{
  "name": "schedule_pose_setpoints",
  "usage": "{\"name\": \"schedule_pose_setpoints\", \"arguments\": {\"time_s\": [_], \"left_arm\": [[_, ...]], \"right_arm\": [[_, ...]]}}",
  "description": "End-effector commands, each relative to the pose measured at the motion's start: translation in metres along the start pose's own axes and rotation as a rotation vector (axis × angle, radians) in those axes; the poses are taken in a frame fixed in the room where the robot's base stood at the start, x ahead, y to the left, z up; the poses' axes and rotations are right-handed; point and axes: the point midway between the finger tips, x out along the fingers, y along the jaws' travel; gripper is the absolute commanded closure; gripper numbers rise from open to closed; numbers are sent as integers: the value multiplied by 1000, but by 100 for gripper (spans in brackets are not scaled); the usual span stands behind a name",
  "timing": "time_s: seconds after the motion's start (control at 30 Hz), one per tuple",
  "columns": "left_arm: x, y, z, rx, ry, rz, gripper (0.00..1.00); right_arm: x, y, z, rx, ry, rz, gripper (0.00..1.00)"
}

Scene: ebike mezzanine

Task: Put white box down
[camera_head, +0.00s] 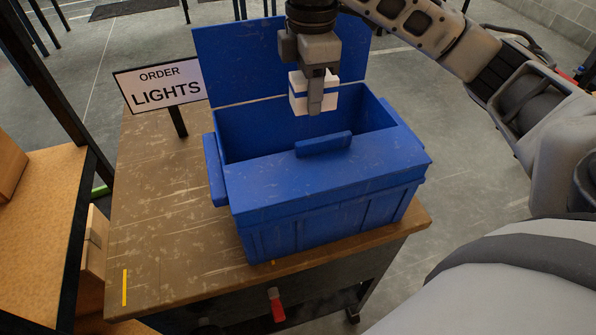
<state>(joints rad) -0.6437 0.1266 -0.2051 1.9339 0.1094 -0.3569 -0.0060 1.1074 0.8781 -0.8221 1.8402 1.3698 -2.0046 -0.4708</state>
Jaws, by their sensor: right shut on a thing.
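A small white box (299,98) with a blue band is held in my right gripper (316,105), which points downward and is shut on it. The box hangs over the opening of a blue bin (330,208), in front of its raised back lid (235,62). I cannot tell exactly how high the box is above the bin's interior. The bin's front top part is covered by a blue panel with a handle (323,145). The bin's floor is mostly hidden. My left gripper does not show.
The bin stands on a worn wooden table (150,225). A sign (163,85) reading "ORDER LIGHTS" stands at the table's back left. A wooden shelf (40,230) with a dark post is at left. The table's left part is clear.

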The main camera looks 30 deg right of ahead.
Motion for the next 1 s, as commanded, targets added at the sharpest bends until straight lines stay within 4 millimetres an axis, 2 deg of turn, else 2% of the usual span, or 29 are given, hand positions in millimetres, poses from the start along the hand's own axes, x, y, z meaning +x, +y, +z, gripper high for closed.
{"name": "schedule_pose_setpoints", "arguments": {"time_s": [0.1,0.27,0.37,0.7,0.83,1.0], "left_arm": [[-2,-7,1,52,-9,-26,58],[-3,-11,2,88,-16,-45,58],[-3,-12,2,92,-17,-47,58],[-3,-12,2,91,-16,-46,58],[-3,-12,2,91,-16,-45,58],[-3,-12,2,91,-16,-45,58]], "right_arm": [[10,-6,12,-32,-2,-3,87],[20,-9,18,-53,-1,-2,87],[36,-10,19,-57,-1,-6,87],[124,-11,19,-55,-3,-6,87],[146,-10,19,-55,-2,-2,87],[159,-9,18,-55,0,-1,87]]}}
